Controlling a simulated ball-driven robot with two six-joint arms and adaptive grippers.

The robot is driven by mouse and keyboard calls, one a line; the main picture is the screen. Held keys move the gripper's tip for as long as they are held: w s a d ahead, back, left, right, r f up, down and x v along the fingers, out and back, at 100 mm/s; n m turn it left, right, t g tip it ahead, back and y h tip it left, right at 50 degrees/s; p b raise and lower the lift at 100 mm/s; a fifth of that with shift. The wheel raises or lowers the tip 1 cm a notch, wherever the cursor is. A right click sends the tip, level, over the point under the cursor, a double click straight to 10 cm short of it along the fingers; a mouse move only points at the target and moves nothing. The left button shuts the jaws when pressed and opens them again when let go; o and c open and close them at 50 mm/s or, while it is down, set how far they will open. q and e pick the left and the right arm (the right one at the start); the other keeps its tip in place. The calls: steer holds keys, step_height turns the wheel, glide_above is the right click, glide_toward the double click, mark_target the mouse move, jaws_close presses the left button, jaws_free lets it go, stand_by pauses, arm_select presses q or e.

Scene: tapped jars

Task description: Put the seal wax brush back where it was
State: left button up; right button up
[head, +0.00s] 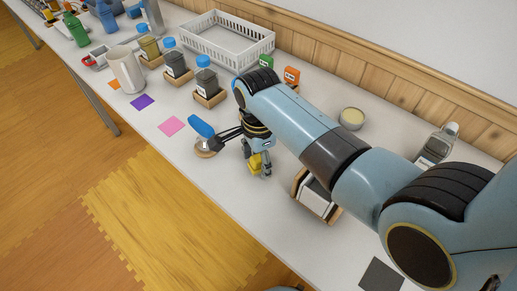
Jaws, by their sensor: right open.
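A blue-handled tool (201,126), which may be the seal wax brush, leans over a small round tan-and-pale piece (207,149) on the white table. I cannot tell whether it rests in it or on it. My right gripper (243,154) is just right of this tool, pointing down with its dark fingers apart. One finger reaches left close to the tool; I cannot tell if they touch. A small yellow object (255,163) shows by the other finger, partly hidden. My left gripper is not in view.
Jars with blue lids (207,82) stand in wooden holders behind. A white basket (222,40) is at the back. Pink (171,126) and purple (142,102) squares lie near the front edge.

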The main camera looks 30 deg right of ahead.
mark_target(258, 156)
step_height(258, 156, up, 12)
steer(key=shift+p, duration=0.4)
steer(key=shift+f, duration=0.1)
